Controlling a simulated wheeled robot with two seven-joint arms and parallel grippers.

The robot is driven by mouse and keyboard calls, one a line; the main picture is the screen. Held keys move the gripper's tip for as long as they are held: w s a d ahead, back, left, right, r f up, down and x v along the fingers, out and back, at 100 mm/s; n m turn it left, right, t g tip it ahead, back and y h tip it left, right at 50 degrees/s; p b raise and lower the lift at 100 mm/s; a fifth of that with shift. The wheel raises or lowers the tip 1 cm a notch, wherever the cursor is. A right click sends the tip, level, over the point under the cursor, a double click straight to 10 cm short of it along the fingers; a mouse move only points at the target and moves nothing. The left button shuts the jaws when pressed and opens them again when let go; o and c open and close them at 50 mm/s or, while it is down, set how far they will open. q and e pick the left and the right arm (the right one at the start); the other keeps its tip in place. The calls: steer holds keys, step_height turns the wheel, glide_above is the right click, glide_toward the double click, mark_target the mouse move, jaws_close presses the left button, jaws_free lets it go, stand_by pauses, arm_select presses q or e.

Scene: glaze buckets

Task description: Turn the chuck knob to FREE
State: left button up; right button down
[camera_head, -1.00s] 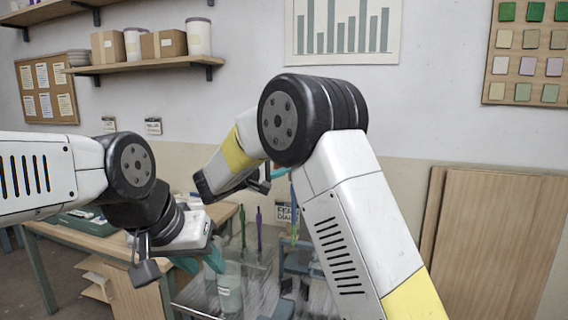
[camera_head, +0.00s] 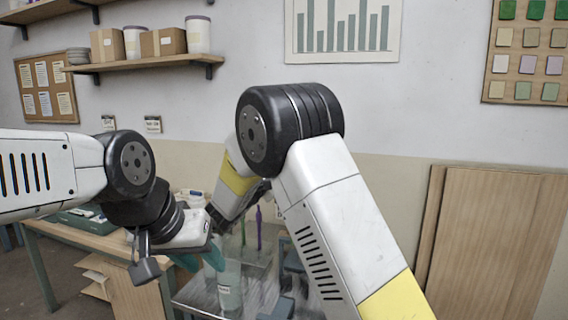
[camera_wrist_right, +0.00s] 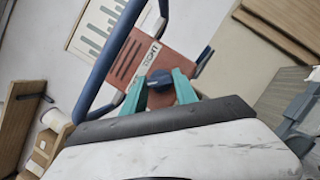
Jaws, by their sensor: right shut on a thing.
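In the right wrist view, the teal fingers of my right gripper (camera_wrist_right: 160,88) stand on either side of a small dark blue knob (camera_wrist_right: 160,79), which I take for the chuck knob. The gripper is shut on it. The knob is in front of a red-brown panel (camera_wrist_right: 128,55) with dark slots and a white label. I cannot read the knob's setting. In the head view my right arm hides this gripper and the knob. My left gripper (camera_head: 201,260) shows in the head view, pointing down, its teal fingers apart, beside a translucent labelled container (camera_head: 230,288).
A blue tube frame (camera_wrist_right: 110,60) runs beside the panel in the right wrist view. Upright purple (camera_head: 259,228) and green (camera_head: 243,226) sticks stand behind the container on the grey metal table (camera_head: 196,292). A wooden bench (camera_head: 85,236) stands at left. Wooden boards (camera_head: 495,240) lean at right.

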steer(key=shift+n, duration=0.3)
steer(key=c, duration=1)
jaws_free()
steer(key=shift+o, duration=0.2)
steer(key=v, duration=0.8)
steer(key=shift+f, duration=0.1)
